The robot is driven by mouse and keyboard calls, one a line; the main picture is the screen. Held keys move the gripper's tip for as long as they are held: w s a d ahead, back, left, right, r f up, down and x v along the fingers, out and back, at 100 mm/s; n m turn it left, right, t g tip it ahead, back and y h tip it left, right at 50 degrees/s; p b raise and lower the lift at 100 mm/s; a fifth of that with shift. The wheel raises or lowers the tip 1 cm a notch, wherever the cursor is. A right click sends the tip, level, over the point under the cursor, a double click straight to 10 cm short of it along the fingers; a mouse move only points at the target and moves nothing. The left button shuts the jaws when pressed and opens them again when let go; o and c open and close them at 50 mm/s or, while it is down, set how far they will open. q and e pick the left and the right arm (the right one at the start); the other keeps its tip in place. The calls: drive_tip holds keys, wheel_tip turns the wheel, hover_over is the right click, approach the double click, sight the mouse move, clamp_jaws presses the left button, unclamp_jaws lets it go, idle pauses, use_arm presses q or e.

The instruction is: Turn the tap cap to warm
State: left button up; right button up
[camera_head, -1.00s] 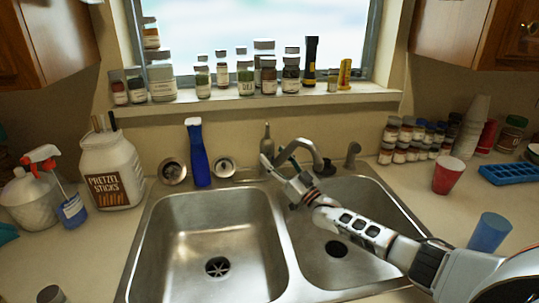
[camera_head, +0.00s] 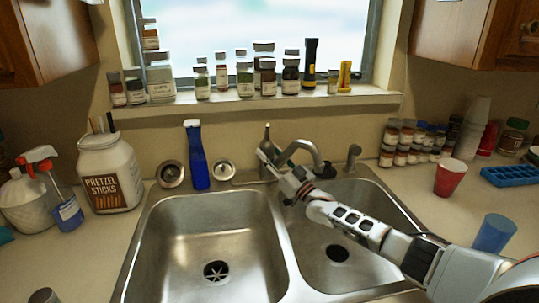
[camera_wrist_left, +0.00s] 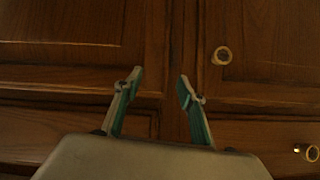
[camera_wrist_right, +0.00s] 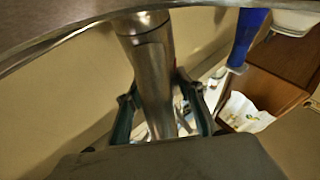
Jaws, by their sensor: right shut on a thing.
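The metal tap (camera_head: 307,148) stands behind the double sink, its curved spout over the right basin. A slim upright metal piece, which I take as the tap cap (camera_head: 267,135), rises just left of the spout. My right gripper (camera_head: 270,160) reaches in from the right and is shut at its lower part. In the right wrist view, a shiny metal cylinder (camera_wrist_right: 152,75) runs between the fingers of that gripper (camera_wrist_right: 165,105). The fingers partly hide the tap's base. My left gripper (camera_wrist_left: 160,85) is open and empty before brown cabinet doors.
A blue bottle (camera_head: 197,160) stands left of the tap. A pretzel jar (camera_head: 110,175) and spray bottle (camera_head: 62,200) are on the left counter. A red cup (camera_head: 450,178), blue cup (camera_head: 493,233) and spice jars (camera_head: 412,148) are on the right. Both basins (camera_head: 215,230) look empty.

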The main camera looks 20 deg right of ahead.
drive_tip(key=shift+d+n+g+y+b, duration=0.1)
drive_tip(key=shift+n+g+y+b, duration=0.3)
drive_tip(key=shift+y+b, duration=0.7)
drive_tip(key=shift+b, duration=0.35)
use_arm(q)
drive_tip(key=f, duration=0.4)
drive_tip(key=shift+s, duration=0.3)
use_arm(e)
drive_tip(key=shift+r, duration=0.1)
use_arm(q)
drive_tip(key=shift+r, duration=0.15)
use_arm(e)
drive_tip(key=o, duration=1.1)
drive_tip(key=shift+s+d+f, duration=0.15)
drive_tip(key=shift+s+f, duration=0.15)
drive_tip(key=shift+s, duration=0.1)
drive_tip(key=s+d, duration=0.1)
drive_tip(key=s, duration=0.2)
drive_tip(key=s+d, duration=0.2)
drive_tip(key=s, duration=0.2)
drive_tip(key=s+d, duration=0.2)
drive_tip(key=s, duration=0.2)
